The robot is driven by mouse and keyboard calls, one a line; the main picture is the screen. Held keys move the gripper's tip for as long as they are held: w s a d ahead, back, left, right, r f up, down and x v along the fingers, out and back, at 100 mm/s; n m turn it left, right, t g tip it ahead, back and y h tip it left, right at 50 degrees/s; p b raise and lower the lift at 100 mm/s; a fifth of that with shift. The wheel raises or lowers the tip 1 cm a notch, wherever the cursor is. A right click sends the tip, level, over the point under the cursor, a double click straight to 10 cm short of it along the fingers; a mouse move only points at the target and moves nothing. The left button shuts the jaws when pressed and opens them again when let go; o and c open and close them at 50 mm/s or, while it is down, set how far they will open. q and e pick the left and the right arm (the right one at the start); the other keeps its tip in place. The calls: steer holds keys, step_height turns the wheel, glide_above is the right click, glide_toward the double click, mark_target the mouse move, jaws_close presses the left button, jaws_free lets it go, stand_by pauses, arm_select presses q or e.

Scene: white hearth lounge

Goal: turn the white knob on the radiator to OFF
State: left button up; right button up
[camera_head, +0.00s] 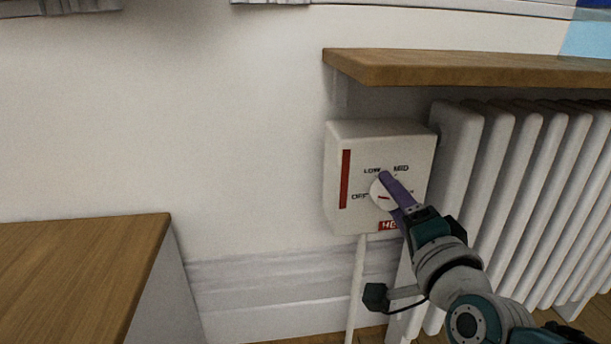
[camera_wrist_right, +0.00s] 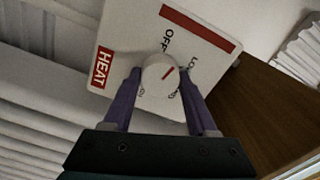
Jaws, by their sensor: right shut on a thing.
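The round white knob (camera_head: 379,198) sits on the front of a white control box (camera_head: 335,212) beside the radiator; it also shows in the right wrist view (camera_wrist_right: 157,70). In the right wrist view the fingers (camera_wrist_right: 160,77) flank the knob, and the lower labels are partly hidden. My left gripper is not in view.
The white radiator (camera_head: 497,190) stands right of the box. A wooden shelf (camera_head: 450,69) juts out above both. A white pipe (camera_head: 357,290) runs down from the box. A wooden-topped unit (camera_head: 80,265) stands at the lower left, with bare wall between.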

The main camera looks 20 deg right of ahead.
steer(key=n+p, duration=0.1)
steer(key=n, duration=0.4)
steer(key=shift+n, duration=0.4)
steer(key=shift+n+p, duration=0.3)
steer(key=o, duration=1.4)
steer(key=shift+c, duration=0.2)
steer(key=p+v, duration=0.4)
steer(key=v, duration=0.6)
